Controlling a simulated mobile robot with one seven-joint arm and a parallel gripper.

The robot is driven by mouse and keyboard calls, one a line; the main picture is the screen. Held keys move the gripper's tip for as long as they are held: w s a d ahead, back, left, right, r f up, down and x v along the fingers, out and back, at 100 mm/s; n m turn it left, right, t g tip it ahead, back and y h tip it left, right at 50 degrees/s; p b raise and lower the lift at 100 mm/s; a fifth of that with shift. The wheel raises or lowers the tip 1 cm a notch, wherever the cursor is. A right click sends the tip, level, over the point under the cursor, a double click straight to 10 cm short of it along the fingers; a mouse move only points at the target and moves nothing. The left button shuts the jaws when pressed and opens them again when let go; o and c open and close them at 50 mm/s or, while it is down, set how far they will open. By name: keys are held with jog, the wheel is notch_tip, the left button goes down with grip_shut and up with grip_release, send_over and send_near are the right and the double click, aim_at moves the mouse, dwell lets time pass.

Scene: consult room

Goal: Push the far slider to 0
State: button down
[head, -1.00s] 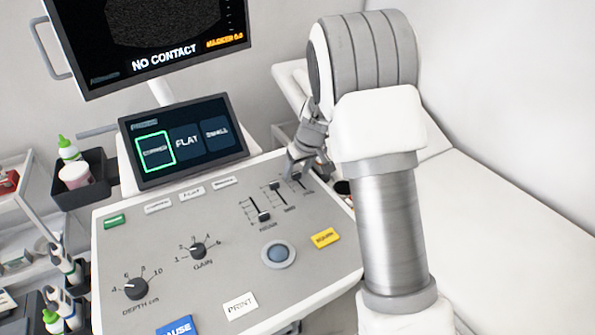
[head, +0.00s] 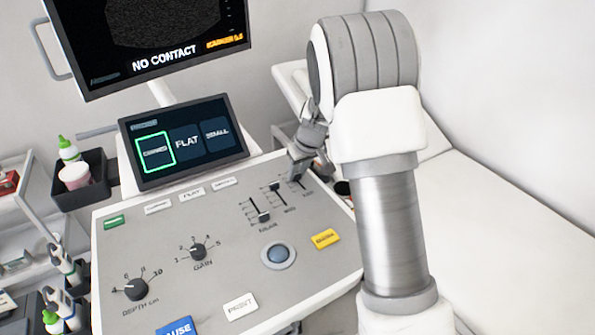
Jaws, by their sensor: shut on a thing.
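The console has three sliders in slots. The near slider (head: 264,218) has its dark knob at the lower end of its slot. The middle slider (head: 275,187) has its knob near the upper end. The far slider's slot (head: 301,187) is the rightmost. Its knob is mostly hidden under my gripper (head: 298,179), which is low at the upper part of that slot. The gripper is shut on the far slider's knob, with the fingertips only partly visible. The slider scale marks are too small to read.
A trackball (head: 279,254), a yellow button (head: 325,239) and two knobs sit on the console (head: 223,228). A touch screen (head: 184,141) and a monitor (head: 155,30) stand behind it. A white couch (head: 500,230) is at the right. A small dark-topped object stands beside the console's right edge.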

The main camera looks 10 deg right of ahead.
aim_at(303, 187)
dwell(0.8)
jog(key=shift+s+d+b, duration=0.25)
jog(key=shift+s+b, duration=0.15)
jog(key=shift+s, duration=0.3)
jog(key=shift+s+d+b, duration=0.2)
jog(key=shift+s+b, duration=0.15)
jog(key=shift+s, duration=0.3)
jog(key=shift+s+d+b, duration=0.25)
jog(key=shift+s+b, duration=0.15)
jog(key=shift+s, duration=0.3)
jog(key=c, duration=0.6)
grip_release()
jog(key=shift+s, duration=0.1)
jog(key=p+v, duration=0.2)
jog(key=v, duration=1.5)
jog(key=shift+r+p, duration=0.25)
jog(key=shift+p, duration=0.1)
jog(key=shift+s, duration=0.1)
